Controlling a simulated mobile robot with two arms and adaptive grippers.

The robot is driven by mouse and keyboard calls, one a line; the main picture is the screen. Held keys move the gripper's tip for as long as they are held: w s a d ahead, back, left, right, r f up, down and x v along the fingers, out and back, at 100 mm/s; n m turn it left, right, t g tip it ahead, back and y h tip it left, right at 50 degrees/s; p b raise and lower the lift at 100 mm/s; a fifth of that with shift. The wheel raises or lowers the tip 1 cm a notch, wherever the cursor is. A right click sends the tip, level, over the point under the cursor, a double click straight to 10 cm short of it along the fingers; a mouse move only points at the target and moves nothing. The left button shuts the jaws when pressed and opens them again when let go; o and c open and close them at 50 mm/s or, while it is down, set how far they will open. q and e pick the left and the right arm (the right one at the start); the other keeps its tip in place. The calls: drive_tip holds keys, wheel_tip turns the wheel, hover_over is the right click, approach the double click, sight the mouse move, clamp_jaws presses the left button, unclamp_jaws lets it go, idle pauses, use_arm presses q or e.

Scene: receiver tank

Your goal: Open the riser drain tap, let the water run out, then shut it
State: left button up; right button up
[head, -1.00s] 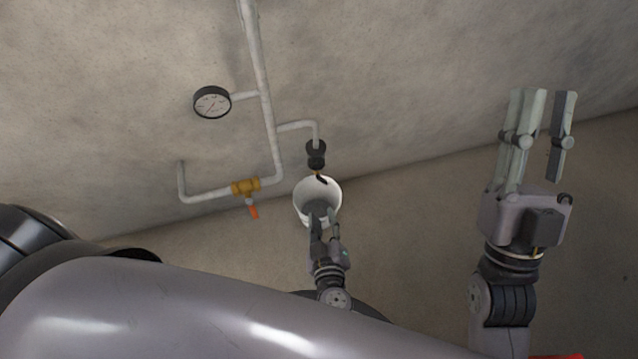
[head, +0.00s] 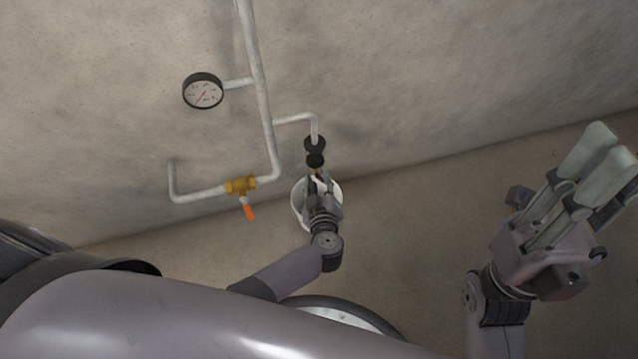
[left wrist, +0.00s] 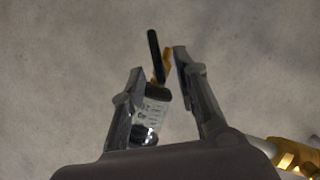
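The drain tap (head: 314,146) is a dark fitting at the end of a short white branch pipe, above a white bucket (head: 298,208). My left gripper (head: 318,177) is just below the tap and hides its lower end and part of the bucket. In the left wrist view, a black lever (left wrist: 156,57) with a yellow part shows between the open fingertips (left wrist: 158,62). I cannot tell whether a finger touches it. A shiny, clear-looking piece lies beside the left finger. My right gripper (head: 602,165) is open and empty at the right.
A round gauge (head: 203,91) sits left of the white riser pipe (head: 258,85). A brass valve (head: 241,185) with an orange handle is on the lower pipe; a brass fitting also shows in the left wrist view (left wrist: 295,156). The floor right of the bucket is clear.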

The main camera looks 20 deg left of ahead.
use_arm(q)
clamp_jaws()
idle(0.4)
